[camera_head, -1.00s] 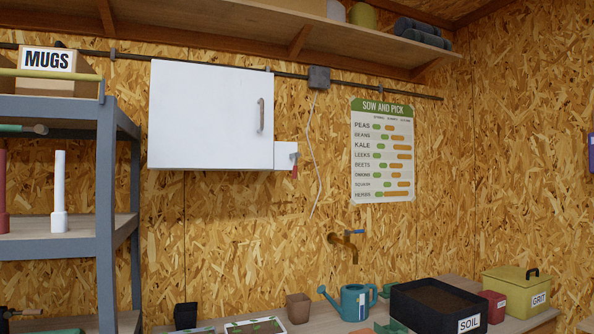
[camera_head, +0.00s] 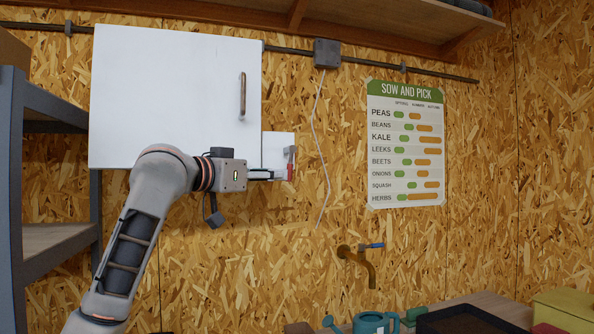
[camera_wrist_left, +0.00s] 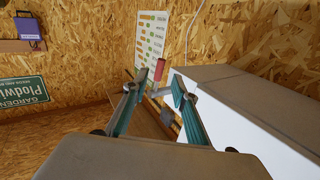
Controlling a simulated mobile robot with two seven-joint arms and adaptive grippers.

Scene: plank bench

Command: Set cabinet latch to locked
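The white cabinet (camera_head: 170,95) hangs on the chipboard wall with its door shut. At its lower right edge is a small white latch plate (camera_head: 275,142). A grey latch lever with a red tip (camera_head: 290,172) hangs down on the plate. My left gripper (camera_head: 272,174) is level with the red tip, just left of it. In the left wrist view, the fingers of my left gripper (camera_wrist_left: 156,86) are apart, with the red tip (camera_wrist_left: 159,69) showing between and just beyond them. I cannot tell whether they touch it. My right gripper is not in view.
A metal shelf rack (camera_head: 15,190) stands at the left. A cable (camera_head: 315,130) hangs right of the latch from a grey box (camera_head: 327,53). A brass tap (camera_head: 357,262) sticks out lower right. The wall below the latch is clear.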

